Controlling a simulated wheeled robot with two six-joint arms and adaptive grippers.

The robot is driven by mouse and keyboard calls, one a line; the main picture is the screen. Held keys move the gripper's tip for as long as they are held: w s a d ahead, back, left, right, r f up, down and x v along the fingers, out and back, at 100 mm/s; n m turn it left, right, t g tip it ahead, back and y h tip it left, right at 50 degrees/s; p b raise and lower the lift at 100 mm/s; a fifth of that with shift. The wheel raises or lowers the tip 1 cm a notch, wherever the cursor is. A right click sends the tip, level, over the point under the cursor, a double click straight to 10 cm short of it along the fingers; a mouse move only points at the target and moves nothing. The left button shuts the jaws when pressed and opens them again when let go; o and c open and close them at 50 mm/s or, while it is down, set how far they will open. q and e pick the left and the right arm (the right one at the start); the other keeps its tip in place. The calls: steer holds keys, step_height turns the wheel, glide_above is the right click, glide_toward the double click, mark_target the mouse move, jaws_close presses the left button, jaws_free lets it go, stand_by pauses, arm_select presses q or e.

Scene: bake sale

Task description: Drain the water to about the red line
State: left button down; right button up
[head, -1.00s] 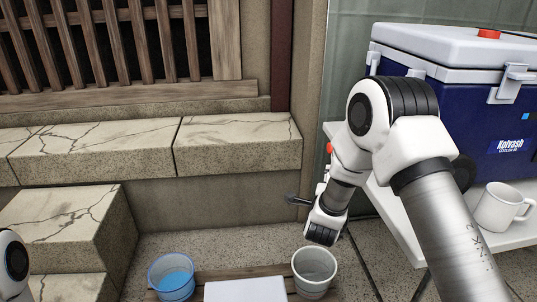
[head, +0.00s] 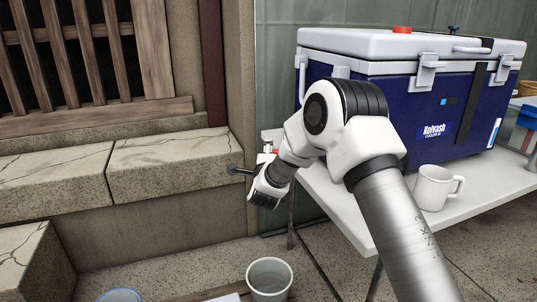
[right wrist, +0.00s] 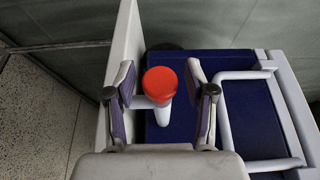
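The blue and white cooler (head: 400,105) stands on a white table (head: 345,205). Its red tap knob (right wrist: 160,84) on a white spout shows in the right wrist view. A bit of red (head: 270,150) shows beside my wrist in the head view. My right gripper (right wrist: 162,100) is open, its fingers on either side of the knob with a gap at each side. In the head view, my right gripper (head: 250,184) is near the cooler's left end, mostly seen from behind. A pale bucket (head: 270,284) is on the floor below. My left gripper is out of view. No red line is visible.
A white mug (head: 434,188) stands on the table in front of the cooler. A blue-rimmed bucket (head: 120,294) is cut off at the bottom edge. Stone ledges (head: 165,165) line the wall at left. A red cap (head: 402,29) sits on the cooler lid.

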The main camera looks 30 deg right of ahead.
jaws_close()
steer(key=shift+w+a, duration=0.25)
steer(key=shift+a, duration=0.9)
steer(key=shift+o, duration=0.6)
jaws_free()
steer(key=shift+o, duration=1.2)
steer(key=shift+a, duration=0.1)
steer(key=v, duration=1.2)
